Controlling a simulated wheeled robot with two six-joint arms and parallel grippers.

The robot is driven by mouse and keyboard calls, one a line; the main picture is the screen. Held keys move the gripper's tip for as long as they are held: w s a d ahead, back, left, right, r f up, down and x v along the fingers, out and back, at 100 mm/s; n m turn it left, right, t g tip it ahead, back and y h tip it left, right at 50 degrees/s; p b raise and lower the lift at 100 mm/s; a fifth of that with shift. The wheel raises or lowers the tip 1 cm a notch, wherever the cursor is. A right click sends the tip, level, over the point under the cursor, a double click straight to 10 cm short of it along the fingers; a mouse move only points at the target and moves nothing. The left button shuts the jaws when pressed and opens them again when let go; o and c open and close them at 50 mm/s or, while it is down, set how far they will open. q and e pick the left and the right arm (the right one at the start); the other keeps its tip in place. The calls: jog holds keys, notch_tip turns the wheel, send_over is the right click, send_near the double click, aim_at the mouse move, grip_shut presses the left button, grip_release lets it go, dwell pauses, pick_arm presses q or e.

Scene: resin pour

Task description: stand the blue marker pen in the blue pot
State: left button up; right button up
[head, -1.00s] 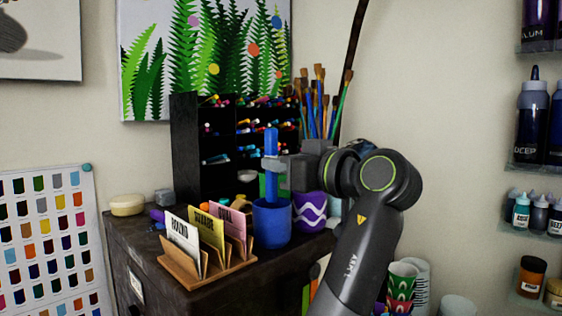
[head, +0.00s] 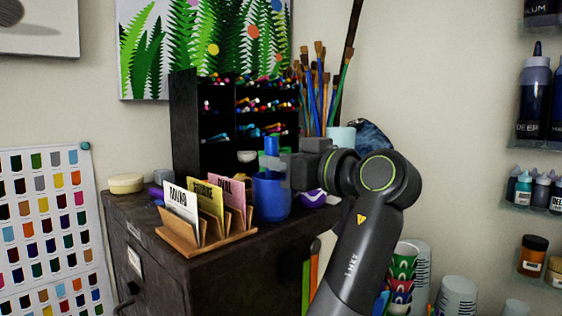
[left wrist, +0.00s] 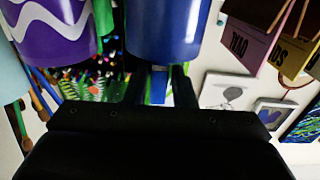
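The blue marker pen (head: 271,146) is upright, its top showing above my left gripper (head: 273,163) in the head view. My left gripper is at the rim of the blue pot (head: 271,199), with its fingers on either side of the pen; it looks shut on it. The pen's lower part is hidden by the fingers and pot wall, and appears to be inside the pot. In the left wrist view the pen (left wrist: 158,88) shows between the two fingers, below the blue pot (left wrist: 164,30) in the picture. My right gripper is not in view.
A wooden card holder (head: 207,238) stands left of the pot, and a purple pot with a white wave (left wrist: 55,32) is close on its other side. A black marker rack (head: 186,130) and brushes (head: 320,95) stand behind. The dark cabinet (head: 180,275) ends in front.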

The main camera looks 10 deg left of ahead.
pick_arm(q)
jog(key=o, duration=0.3)
jog(key=shift+d, duration=0.1)
jog(key=shift+s+d, duration=0.2)
jog(key=shift+d, duration=0.05)
jog(key=shift+b+v, duration=3.15)
jog(key=shift+v, duration=0.2)
